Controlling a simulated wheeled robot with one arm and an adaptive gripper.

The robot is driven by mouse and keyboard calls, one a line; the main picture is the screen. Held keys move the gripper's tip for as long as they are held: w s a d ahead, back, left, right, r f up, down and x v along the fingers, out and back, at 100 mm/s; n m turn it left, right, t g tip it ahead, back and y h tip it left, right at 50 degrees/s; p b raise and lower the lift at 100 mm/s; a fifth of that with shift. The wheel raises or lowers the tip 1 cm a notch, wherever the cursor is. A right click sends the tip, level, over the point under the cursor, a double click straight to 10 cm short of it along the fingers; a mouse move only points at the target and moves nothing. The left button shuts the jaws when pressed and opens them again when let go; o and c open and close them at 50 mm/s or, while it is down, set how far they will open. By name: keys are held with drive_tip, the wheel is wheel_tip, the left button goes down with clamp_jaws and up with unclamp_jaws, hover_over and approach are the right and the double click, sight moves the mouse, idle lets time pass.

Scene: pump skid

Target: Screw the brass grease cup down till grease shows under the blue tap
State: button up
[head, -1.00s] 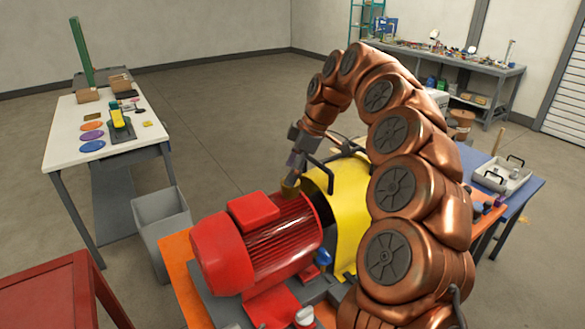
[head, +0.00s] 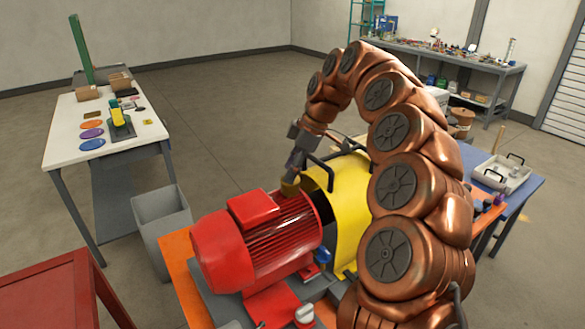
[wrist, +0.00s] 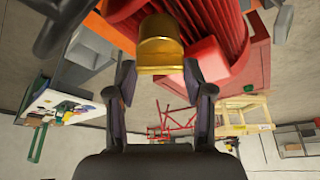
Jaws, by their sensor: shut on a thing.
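The brass grease cup (head: 290,186) sits by the far end of the red motor (head: 258,240), beside the yellow guard (head: 345,200). My gripper (head: 293,177) reaches down onto the cup from above. In the wrist view the brass cup (wrist: 160,42) is between the two fingertips of my gripper (wrist: 159,70), which are shut on its sides. The blue tap (head: 322,256) is low in front of the yellow guard, right of the motor. I cannot make out any grease under the tap at this size.
A black bar handle (head: 322,165) stands close to the right of my gripper. The skid is on an orange bench (head: 180,265). A grey bin (head: 160,225) and a white table (head: 90,155) are to the left. A grey tray (head: 502,175) lies on the blue bench at right.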

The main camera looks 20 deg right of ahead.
drive_tip(key=shift+f+b, duration=0.1)
drive_tip(key=shift+b, duration=0.2)
drive_tip(key=shift+f+m+t+b, duration=0.15)
drive_tip(key=shift+m+t+b, duration=0.15)
drive_tip(key=shift+m+b, duration=0.45)
drive_tip(key=m+b, duration=0.2)
drive_tip(key=b, duration=0.1)
drive_tip(key=shift+t+b, duration=0.35)
drive_tip(key=shift+t, duration=0.05)
drive_tip(key=m+t+h+b, duration=0.1)
drive_tip(key=m+b, duration=0.2)
drive_tip(key=shift+s, duration=0.1)
drive_tip(key=shift+r+m+h+b, duration=0.2)
drive_tip(key=shift+m+h+b, duration=0.3)
drive_tip(key=shift+m+b, duration=0.6)
drive_tip(key=shift+a, duration=0.1)
drive_tip(key=o, duration=1.2)
drive_tip(key=shift+c, duration=0.2)
